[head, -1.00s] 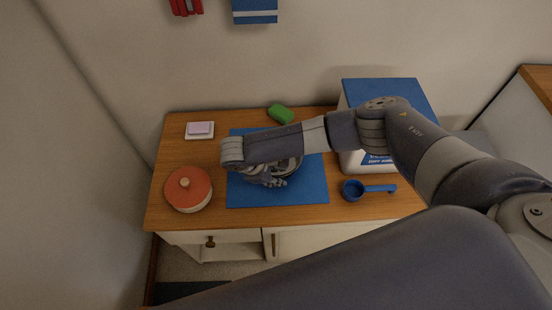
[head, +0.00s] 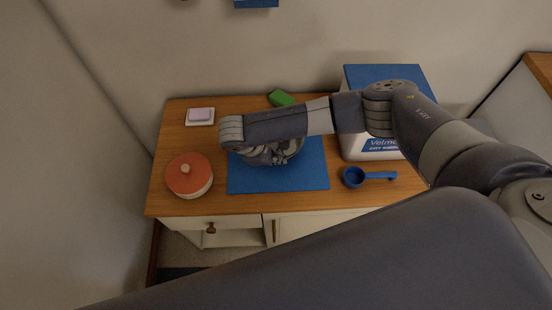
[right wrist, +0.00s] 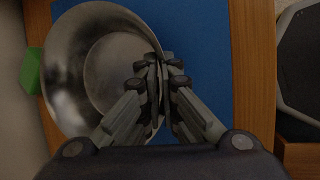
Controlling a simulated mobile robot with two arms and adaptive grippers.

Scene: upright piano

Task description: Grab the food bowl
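The food bowl is a shiny metal bowl (right wrist: 75,75) in the right wrist view, its inside facing the camera. In the head view the bowl (head: 293,149) is mostly hidden under my right arm, over the blue mat (head: 290,180). My right gripper (right wrist: 160,65) has its two fingers close together on either side of the bowl's right rim, pinching the rim. In the head view the right gripper (head: 262,157) points down at the bowl. I cannot tell whether the bowl touches the mat. My left gripper is not in view.
The wooden cabinet top (head: 230,205) also holds a red-lidded pot (head: 189,178), a blue scoop (head: 356,177), a large blue-lidded container (head: 372,145), a green sponge (head: 281,99) and a lilac soap on a dish (head: 200,115). A wall stands behind.

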